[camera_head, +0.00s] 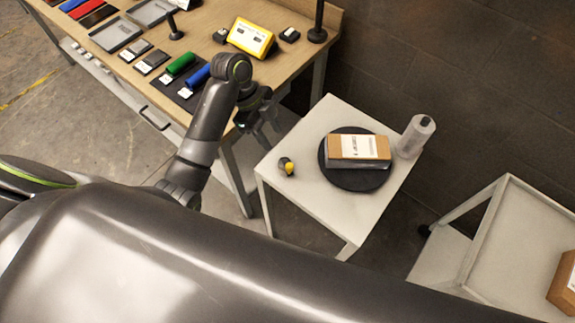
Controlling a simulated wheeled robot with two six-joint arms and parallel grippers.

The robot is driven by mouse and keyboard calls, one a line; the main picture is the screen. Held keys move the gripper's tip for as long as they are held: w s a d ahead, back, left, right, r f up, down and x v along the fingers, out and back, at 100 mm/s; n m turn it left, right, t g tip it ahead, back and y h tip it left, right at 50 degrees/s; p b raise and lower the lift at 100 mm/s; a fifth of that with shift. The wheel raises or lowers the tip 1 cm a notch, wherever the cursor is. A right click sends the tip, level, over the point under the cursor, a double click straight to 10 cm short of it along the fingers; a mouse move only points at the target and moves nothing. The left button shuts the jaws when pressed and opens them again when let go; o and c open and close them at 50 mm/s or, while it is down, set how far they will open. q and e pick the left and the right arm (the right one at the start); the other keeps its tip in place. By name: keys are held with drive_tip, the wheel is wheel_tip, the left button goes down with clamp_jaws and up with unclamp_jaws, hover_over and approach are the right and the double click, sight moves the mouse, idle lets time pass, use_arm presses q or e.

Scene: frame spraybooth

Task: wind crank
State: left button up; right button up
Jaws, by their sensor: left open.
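A small grey, black and yellow piece (286,166), perhaps the crank or its knob, is on the left part of a small white table (315,215). A round black disc (352,181), like a turntable, lies on the same table. A brown box with a white label (358,150) rests on the disc. My left gripper (264,130) is open, with its fingers pointing down between the workbench and the white table. It is apart from the yellow piece, up and to its left in the picture. My right gripper is out of view.
A pale grey cylinder (416,136) stands at the white table's right corner. A wooden workbench (215,30) at upper left holds trays, rollers and a yellow box (251,37). A white cart (520,225) with a brown item stands at right. A dark block wall runs behind.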

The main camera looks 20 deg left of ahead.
use_arm(q)
drive_tip(key=b, duration=0.5)
hover_over(289, 166)
drive_tip(key=a, duration=0.3)
wheel_tip(289, 166, down, 7)
drive_tip(key=x, duration=0.4)
drive_tip(key=shift+w+d+r, duration=0.1)
drive_tip(key=shift+d+r, duration=0.05)
drive_tip(key=shift+d, duration=0.1)
drive_tip(key=shift+d+f, duration=0.2)
drive_tip(key=shift+f, duration=0.45)
drive_tip(key=shift+c, duration=0.4)
